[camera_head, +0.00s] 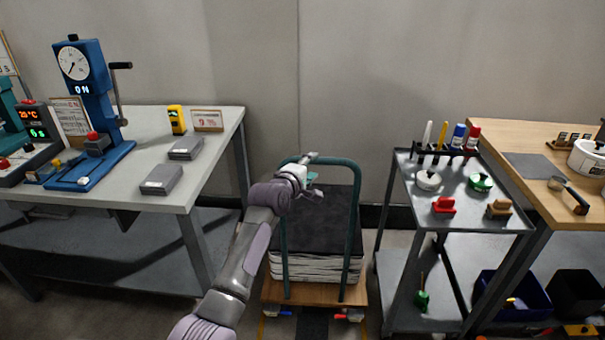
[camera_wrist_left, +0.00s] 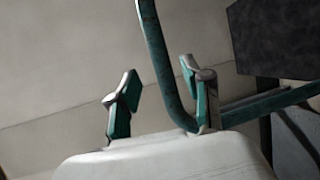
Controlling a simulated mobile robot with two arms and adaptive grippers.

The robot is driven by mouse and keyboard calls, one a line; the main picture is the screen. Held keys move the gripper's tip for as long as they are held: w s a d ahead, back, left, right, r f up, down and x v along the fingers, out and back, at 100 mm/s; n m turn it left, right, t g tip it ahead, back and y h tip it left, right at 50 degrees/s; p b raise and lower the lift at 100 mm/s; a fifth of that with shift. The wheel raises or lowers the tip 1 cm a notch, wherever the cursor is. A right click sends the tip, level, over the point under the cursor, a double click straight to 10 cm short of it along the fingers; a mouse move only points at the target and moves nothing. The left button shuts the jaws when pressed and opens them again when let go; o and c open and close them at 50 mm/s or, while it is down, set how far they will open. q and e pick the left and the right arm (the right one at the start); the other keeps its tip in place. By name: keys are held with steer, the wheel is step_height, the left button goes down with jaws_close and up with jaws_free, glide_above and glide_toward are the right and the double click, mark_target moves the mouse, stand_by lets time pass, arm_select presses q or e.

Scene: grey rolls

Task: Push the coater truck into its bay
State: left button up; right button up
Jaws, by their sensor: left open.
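The coater truck (camera_head: 315,288) stands on the floor between the two workbenches. It has a wooden deck, a green tubular push handle (camera_head: 356,215) and a stack of white sheets with a dark top (camera_head: 320,225). My left gripper (camera_head: 311,169) is at the top bar of the handle, left of its middle. In the left wrist view my left gripper (camera_wrist_left: 159,75) is open, and the green handle (camera_wrist_left: 157,55) passes between or just behind its fingers; contact cannot be told. My right gripper is not in view. No bay is clearly marked; dark and yellow floor markings show below the truck.
A white-topped bench (camera_head: 90,193) with a blue dial press (camera_head: 85,110) stands left. A grey tool cart (camera_head: 455,215) and a wooden bench (camera_head: 540,190) stand right. The wall (camera_head: 370,80) is behind the truck. Narrow floor gaps show on both sides.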

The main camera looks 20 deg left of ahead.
arm_select(q)
steer(key=v, duration=0.5)
steer(key=shift+s, duration=0.15)
steer(key=shift+f, duration=0.1)
